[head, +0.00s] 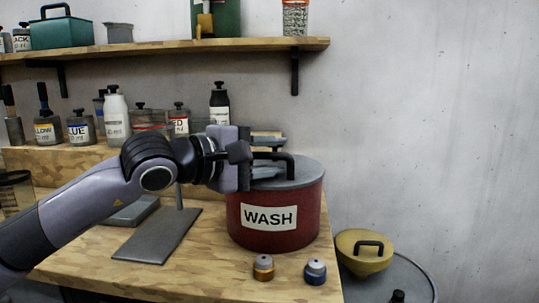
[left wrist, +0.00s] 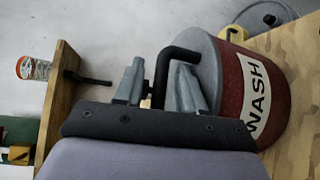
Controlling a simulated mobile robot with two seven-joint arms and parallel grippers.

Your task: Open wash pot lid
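The red wash pot (head: 275,217) stands on the wooden bench with a white "WASH" label facing me. Its grey lid (head: 309,172) sits on top, closed, and a black arched handle (head: 287,158) rises from it. My left gripper (head: 264,172) reaches in from the left at the handle. In the left wrist view, the two grey fingers of this gripper (left wrist: 160,88) stand apart, with part of the handle (left wrist: 163,72) between them. A gap shows beside the handle, so the fingers look open; contact is unclear. My right gripper is not in view.
Two small jars, one orange-banded (head: 263,268) and one blue-banded (head: 315,271), stand before the pot. A grey metal stand (head: 158,238) is to its left. Paint bottles (head: 115,118) line the raised ledge behind. A yellow lid (head: 364,253) lies lower right.

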